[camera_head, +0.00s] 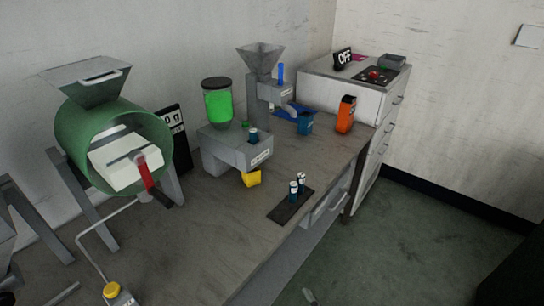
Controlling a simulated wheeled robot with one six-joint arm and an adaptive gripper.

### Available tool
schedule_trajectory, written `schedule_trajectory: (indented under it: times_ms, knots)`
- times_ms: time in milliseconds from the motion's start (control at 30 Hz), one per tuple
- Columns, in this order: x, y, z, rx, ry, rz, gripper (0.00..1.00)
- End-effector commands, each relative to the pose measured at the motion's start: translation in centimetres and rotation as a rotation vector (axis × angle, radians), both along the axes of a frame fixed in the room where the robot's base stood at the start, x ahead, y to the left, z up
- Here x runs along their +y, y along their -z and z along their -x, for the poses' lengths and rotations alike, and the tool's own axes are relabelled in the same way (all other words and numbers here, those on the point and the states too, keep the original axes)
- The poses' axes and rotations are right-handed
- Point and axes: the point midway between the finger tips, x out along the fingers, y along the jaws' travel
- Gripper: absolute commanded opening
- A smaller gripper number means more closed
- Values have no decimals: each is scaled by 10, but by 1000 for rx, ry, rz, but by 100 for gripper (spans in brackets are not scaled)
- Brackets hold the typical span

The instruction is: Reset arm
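My gripper and arm do not show clearly in the head view, so I cannot see the gripper's pose or whether it holds anything. A small pale piece at the bottom edge is too small and cut off to identify. The workbench (215,235) runs from the lower left to the back right.
A green drum machine (75,130) with a red handle stands left. A grey dispenser (245,155) with a green container (218,105) stands mid-bench. Floor (410,235) right is mostly clear.

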Motion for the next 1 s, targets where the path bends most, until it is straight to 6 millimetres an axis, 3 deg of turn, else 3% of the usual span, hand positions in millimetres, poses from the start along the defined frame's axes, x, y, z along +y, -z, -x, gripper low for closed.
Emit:
schedule_trajectory:
  times_ms: [200, 433, 800, 1000]
  knots:
    - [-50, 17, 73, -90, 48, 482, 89]
    - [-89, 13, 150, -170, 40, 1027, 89]
    - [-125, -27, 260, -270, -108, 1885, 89]
    - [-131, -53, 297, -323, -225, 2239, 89]
